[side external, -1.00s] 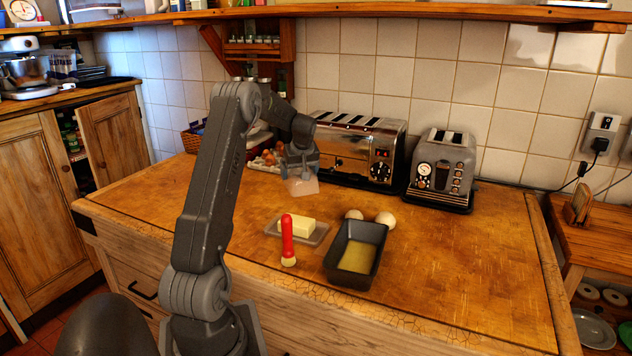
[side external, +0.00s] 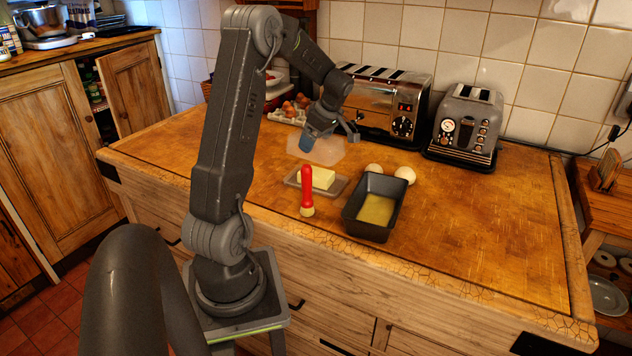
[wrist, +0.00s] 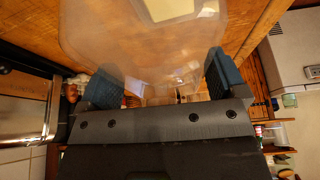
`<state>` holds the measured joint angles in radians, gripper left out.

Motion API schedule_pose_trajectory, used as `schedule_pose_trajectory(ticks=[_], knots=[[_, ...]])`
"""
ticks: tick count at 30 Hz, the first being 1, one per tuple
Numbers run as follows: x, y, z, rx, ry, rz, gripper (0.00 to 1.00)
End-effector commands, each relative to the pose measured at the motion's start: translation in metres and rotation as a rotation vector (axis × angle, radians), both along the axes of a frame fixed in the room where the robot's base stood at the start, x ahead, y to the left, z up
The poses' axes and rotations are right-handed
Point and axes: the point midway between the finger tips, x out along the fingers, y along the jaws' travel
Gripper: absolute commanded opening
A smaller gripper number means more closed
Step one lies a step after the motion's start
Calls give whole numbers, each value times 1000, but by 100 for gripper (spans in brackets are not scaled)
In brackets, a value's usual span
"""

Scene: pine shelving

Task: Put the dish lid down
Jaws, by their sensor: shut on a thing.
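A translucent dish lid (side external: 327,155) is held in my gripper (side external: 330,137), behind the butter dish in the side view. My gripper is shut on it, one finger on each side. In the wrist view the lid (wrist: 120,48) spreads out in front of the fingers (wrist: 162,80). The pale yellow butter (side external: 317,177) lies on a flat dish (side external: 335,188), uncovered; in the wrist view the butter (wrist: 168,9) shows at the top edge, partly through the lid. The gap between the lid and the counter is hard to judge.
A dark loaf tin (side external: 392,219) and two pale eggs (side external: 405,173) are to the right. Two toasters (side external: 385,105) (side external: 467,125) stand behind. The wooden counter (side external: 480,220) is clear at right.

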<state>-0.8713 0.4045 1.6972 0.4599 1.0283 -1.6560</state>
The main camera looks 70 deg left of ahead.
Motion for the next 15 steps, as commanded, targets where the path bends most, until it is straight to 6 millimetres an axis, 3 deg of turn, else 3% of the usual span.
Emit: schedule_pose_trajectory(ticks=[6,15], knots=[[-3,-16,-5,1,-1,113,61],[-3,-17,-44,1,-2,119,61]])
